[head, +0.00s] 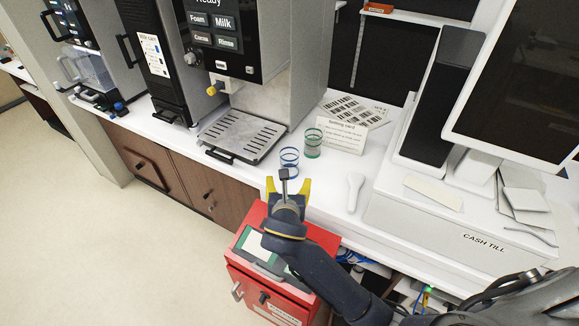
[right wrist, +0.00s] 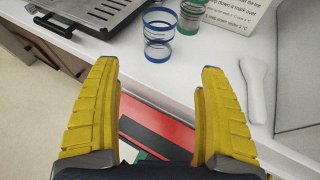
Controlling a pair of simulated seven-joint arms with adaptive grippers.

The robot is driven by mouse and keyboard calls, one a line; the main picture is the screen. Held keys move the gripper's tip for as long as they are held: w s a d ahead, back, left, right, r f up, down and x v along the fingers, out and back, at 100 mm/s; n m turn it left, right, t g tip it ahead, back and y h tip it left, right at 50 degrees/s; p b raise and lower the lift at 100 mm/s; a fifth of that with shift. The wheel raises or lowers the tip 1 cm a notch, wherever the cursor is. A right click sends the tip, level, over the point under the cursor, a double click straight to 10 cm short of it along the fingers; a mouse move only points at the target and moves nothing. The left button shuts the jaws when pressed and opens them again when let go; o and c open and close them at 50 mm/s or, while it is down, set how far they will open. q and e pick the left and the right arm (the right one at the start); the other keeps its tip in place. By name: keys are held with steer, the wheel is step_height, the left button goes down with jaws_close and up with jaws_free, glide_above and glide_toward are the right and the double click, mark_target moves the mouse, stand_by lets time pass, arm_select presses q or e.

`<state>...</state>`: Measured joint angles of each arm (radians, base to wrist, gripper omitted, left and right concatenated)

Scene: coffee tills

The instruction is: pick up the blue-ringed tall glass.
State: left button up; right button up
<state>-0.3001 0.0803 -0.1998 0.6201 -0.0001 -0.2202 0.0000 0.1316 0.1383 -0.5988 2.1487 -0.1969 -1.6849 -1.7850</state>
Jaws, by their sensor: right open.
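The blue-ringed tall glass (head: 289,161) stands upright on the white counter, clear with blue bands at its rim and base. It also shows in the right wrist view (right wrist: 159,35), beyond the fingertips. A green-ringed glass (head: 313,143) stands just behind it to the right, and part of it shows in the right wrist view (right wrist: 191,15). My right gripper (head: 287,186) has yellow fingers spread wide and empty, short of the blue-ringed glass and in front of the counter edge. In the head view its tips come close to the glass's base. My left gripper is not in view.
A coffee machine's drip tray (head: 240,134) lies left of the glasses. A red box (head: 262,276) sits below the counter edge.

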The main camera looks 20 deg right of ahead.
mark_target(289, 162)
steer(key=x, duration=1.7)
steer(key=shift+w+a+r, duration=0.1)
steer(key=shift+w+r, duration=0.05)
steer(key=shift+w, duration=0.25)
steer(key=c, duration=1.3)
steer(key=shift+r, duration=0.1)
